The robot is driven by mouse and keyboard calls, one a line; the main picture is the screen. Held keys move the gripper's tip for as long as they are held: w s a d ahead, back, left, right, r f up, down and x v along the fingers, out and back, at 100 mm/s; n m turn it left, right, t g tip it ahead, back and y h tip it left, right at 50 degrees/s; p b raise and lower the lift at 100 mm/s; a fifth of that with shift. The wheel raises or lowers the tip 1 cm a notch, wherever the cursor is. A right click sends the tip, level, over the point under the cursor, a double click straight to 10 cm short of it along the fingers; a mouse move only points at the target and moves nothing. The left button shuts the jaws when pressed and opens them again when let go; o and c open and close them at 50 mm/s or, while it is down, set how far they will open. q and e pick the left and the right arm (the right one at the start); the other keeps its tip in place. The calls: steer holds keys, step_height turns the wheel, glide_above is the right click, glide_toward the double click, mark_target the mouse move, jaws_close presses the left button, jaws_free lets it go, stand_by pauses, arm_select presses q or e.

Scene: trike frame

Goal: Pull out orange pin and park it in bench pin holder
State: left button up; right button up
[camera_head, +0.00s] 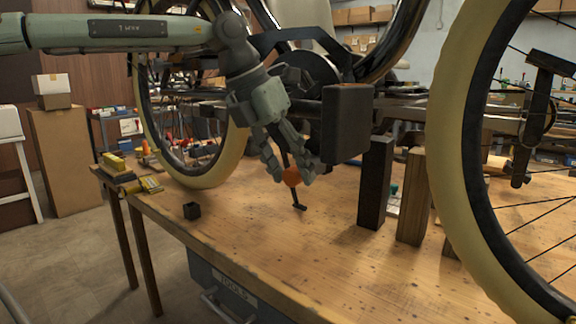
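My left gripper (292,179) hangs below the trike frame, fingers pointing down over the wooden bench. Its fingertips close on both sides of the orange part of a pin (291,177). A thin black shaft with a short crosspiece at its lower end extends below the fingers, above or near the bench top; I cannot tell if it touches. My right gripper is not in view.
The trike frame with large cream-tyred wheels (462,170) stands over the bench (330,270). A black block (348,124) hangs just right of the gripper. Dark (375,182) and wooden (413,198) posts stand farther right. Yellow items (138,184) lie at the left corner.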

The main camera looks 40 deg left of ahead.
arm_select(q)
steer(key=c, duration=1)
jaws_close()
steer(key=shift+s+a+f+b, duration=0.15)
steer(key=shift+s+b, duration=0.65)
steer(key=shift+s, duration=0.6)
steer(key=shift+s+a+f+b, duration=0.15)
steer(key=shift+s+b, duration=0.6)
steer(key=shift+s, duration=0.6)
steer(key=shift+d, duration=0.1)
